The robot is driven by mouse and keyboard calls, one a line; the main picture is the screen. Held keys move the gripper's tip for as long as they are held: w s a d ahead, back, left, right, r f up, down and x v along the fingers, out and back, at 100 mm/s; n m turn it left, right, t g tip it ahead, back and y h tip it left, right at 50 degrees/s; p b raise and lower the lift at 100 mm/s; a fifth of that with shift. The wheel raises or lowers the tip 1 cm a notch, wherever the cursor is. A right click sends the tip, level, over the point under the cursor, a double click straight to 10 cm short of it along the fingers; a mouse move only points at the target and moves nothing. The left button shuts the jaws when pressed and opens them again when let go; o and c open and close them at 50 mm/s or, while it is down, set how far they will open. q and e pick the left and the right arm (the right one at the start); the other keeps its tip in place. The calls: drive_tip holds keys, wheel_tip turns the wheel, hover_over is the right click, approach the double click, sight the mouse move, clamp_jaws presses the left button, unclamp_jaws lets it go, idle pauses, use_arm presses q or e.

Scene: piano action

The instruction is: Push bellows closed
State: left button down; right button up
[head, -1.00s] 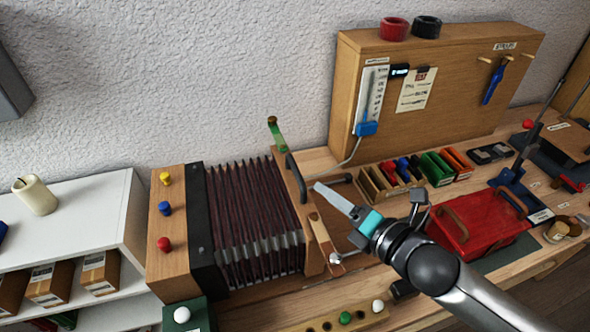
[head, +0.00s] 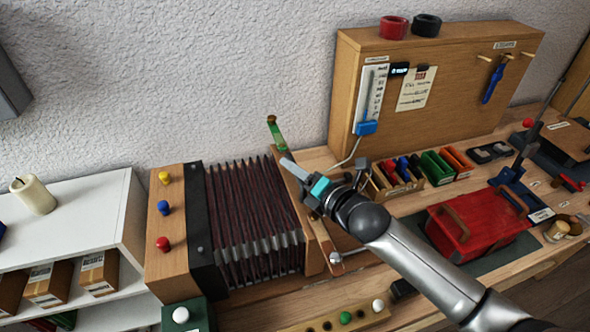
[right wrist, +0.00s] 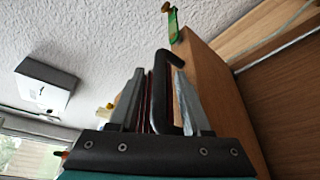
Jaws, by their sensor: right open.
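The bellows (head: 250,215) has dark red pleats, spread open between a left wooden end block (head: 172,215) and a right wooden end board (head: 318,255). My right gripper (head: 298,176) is at the right end board and hides most of its black handle. In the right wrist view the black handle (right wrist: 164,85) stands between the two open fingers of the gripper (right wrist: 157,95), nearer the right finger; I cannot tell whether they touch. My left gripper is not in view.
Behind stands a wooden panel (head: 440,65) with a gauge and a blue tool. To the right are small bins (head: 436,167) and a red box (head: 468,232). A wooden rail (head: 320,325) with coloured balls lies in front. A white shelf (head: 90,210) stands left.

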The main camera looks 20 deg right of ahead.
drive_tip(key=shift+w, duration=0.2)
clamp_jaws()
idle(0.3)
idle(1.1)
